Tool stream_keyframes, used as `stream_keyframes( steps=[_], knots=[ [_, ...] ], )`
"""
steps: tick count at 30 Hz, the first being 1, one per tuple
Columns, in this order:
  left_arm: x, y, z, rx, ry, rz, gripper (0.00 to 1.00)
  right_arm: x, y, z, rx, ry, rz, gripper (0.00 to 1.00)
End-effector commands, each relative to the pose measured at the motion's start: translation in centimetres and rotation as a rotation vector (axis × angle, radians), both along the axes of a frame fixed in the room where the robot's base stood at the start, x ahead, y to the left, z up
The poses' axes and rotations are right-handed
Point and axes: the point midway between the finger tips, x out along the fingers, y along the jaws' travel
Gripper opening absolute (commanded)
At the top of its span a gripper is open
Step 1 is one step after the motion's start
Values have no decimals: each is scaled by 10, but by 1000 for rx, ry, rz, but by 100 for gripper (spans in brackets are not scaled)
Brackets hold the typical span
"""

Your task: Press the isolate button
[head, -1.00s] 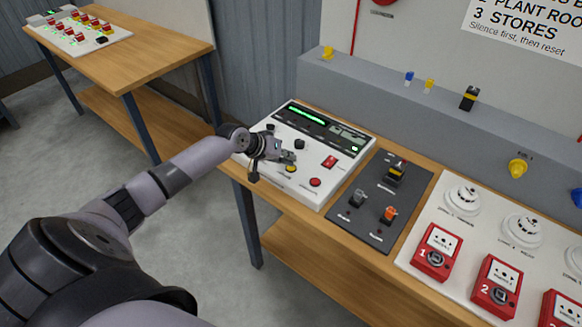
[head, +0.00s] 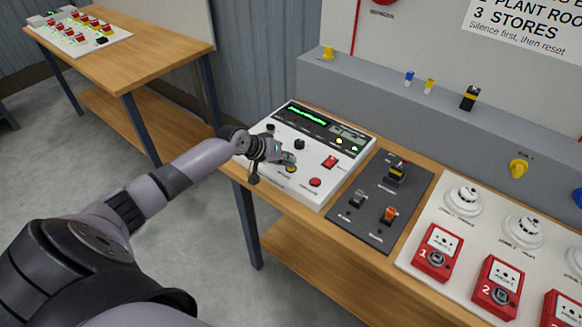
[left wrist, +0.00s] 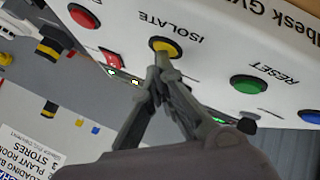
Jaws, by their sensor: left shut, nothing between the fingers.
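The white control panel (head: 322,190) lies on the wooden bench. Its yellow button (left wrist: 165,47) has the label ISOLATE beside it in the left wrist view, where the writing is upside down. The same yellow button (head: 291,169) shows just under the fingers in the head view. My left gripper (head: 290,160) is shut and empty, pointing down at this button. In the left wrist view its fingertips (left wrist: 160,65) overlap the button's near edge; they look to be at the button, but I cannot be sure of contact. My right gripper is not in view.
A red button (head: 315,182) and a red switch (head: 329,162) sit to the right; a green RESET button (left wrist: 246,85) shows in the wrist view. A dark switch plate (head: 379,215) and red call points (head: 437,252) stand farther right.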

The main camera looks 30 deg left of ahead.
Motion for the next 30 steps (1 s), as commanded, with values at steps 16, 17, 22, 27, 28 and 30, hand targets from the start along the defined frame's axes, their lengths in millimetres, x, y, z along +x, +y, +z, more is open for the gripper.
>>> stream_keyframes(
  steps=[16, 17, 22, 27, 28, 30],
  knots=[
    [-1, -1, 16, 0, 2, -1, 0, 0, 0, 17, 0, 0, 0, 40],
    [-1, 0, 16, 0, 2, -1, 0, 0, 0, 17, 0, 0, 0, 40],
    [-1, 0, 18, 0, 2, -1, 0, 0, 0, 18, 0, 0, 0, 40],
    [0, 0, 31, 0, 1, -1, 0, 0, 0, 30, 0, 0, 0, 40],
    [0, 0, 34, 0, 1, -1, 0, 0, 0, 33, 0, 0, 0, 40],
    [0, 0, 42, 0, 1, -1, 0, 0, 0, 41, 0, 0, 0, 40]
  ],
)
